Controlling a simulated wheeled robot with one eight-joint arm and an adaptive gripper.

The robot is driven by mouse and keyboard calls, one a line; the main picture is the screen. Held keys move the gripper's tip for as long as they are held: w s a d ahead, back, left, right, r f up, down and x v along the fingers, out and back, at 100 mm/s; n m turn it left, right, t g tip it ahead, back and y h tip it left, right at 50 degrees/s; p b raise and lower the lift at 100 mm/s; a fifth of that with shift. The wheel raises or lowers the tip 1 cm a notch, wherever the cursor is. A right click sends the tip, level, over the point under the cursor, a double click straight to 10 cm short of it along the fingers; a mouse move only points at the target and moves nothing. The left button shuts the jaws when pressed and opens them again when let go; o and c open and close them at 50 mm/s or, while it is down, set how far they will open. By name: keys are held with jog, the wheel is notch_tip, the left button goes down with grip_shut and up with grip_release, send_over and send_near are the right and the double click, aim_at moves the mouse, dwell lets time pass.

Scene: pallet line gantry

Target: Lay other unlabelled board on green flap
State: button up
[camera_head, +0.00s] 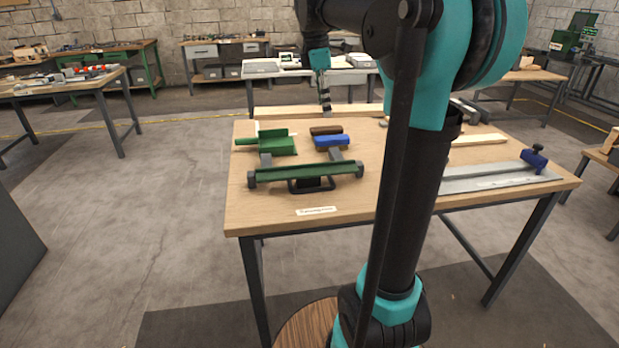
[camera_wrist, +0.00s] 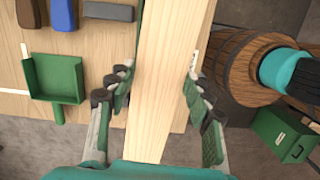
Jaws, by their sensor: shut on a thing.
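My gripper (camera_wrist: 160,90) is shut across a long pale board (camera_wrist: 170,62), one finger on each long side. No label shows on its visible face. In the head view my gripper (camera_head: 326,106) is at the table's back edge, with the board (camera_head: 285,112) lying crosswise there. I cannot tell whether the board is raised. A green pan-like piece with a handle (camera_head: 279,146) is in front of it and also shows in the wrist view (camera_wrist: 55,82). A long green trough-like bar (camera_head: 305,173) is nearer. I cannot tell which green piece is the flap.
A blue block (camera_head: 331,142) and a brown block (camera_head: 325,130) lie beside the green piece. Another pale board (camera_head: 480,140) lies at the right, partly behind my arm. A metal plate (camera_head: 500,177) with a blue clamp (camera_head: 534,157) is at front right. A barrel (camera_wrist: 240,75) stands beyond the table.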

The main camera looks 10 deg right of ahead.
aim_at(310, 110)
jog(key=shift+n, duration=0.5)
jog(key=a, duration=0.4)
jog(key=shift+s+a+r, duration=0.15)
jog(key=shift+s+a, duration=0.1)
jog(key=shift+a, duration=0.05)
notch_tip(310, 110, down, 20)
jog(key=shift+r, duration=0.1)
jog(key=shift+f, duration=0.45)
jog(key=o, duration=1.3)
jog(key=shift+o, duration=0.2)
notch_tip(310, 110, up, 13)
jog(key=a, duration=0.2)
jog(key=shift+f, duration=0.1)
jog(key=shift+s, duration=0.15)
